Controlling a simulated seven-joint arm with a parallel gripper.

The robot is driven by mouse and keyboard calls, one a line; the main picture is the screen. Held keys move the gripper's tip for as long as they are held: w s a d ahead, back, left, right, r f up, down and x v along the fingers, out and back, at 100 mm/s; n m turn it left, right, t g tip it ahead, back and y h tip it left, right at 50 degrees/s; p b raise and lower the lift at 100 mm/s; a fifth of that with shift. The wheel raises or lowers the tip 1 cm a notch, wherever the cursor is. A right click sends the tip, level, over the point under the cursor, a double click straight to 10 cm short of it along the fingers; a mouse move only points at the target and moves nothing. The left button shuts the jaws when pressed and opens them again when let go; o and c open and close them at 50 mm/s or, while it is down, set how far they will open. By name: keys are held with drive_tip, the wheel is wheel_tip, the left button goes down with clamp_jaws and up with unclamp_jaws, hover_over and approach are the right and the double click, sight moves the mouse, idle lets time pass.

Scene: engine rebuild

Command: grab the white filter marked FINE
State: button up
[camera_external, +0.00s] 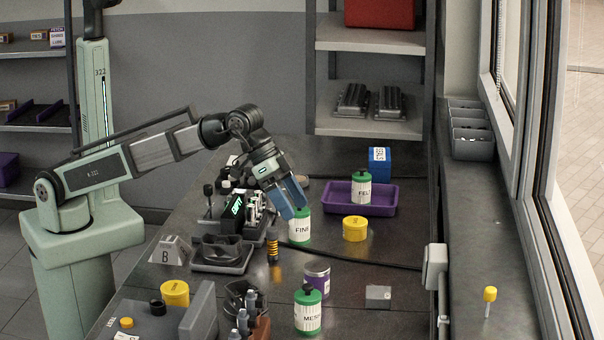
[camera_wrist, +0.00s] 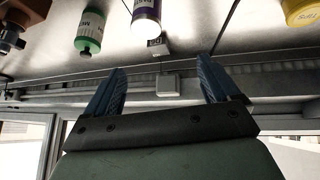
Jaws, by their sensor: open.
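The filter marked FINE (camera_external: 299,232) stands upright on the dark bench in the external view. It is a green canister with a white label band, and its upper left part is hidden behind a blue finger. My gripper (camera_external: 292,208) is open and points down over the bench, its fingers at the filter's top left in the picture. I cannot tell whether they touch it. In the wrist view, my gripper (camera_wrist: 160,72) shows two blue fingers spread apart with nothing between them. The FINE filter does not show there.
Similar green canisters stand nearby: one marked FEL (camera_external: 361,190) in a purple tray (camera_external: 385,210), another marked METAL or similar (camera_external: 308,314). A yellow can (camera_external: 355,229) is right of FINE. A purple can (camera_external: 317,277) stands in front. Engine parts (camera_external: 256,215) crowd the left.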

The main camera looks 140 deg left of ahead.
sight(302, 217)
drive_tip(key=s+a+f+n+g, duration=0.1)
drive_tip(key=s+a+n+g, duration=0.1)
drive_tip(key=s+a, duration=0.5)
drive_tip(key=s+a+n+g, duration=0.1)
drive_tip(key=s+a, duration=0.2)
drive_tip(key=s, duration=0.9)
drive_tip(key=shift+y, duration=0.4)
drive_tip(key=x, duration=0.8)
drive_tip(key=shift+a+f, duration=0.15)
drive_tip(key=shift+f, duration=0.1)
drive_tip(key=shift+g, duration=0.3)
drive_tip(key=shift+w+x, duration=0.2)
drive_tip(key=shift+x, duration=2.5)
drive_tip(key=shift+c, duration=0.3)
drive_tip(key=c, duration=1.1)
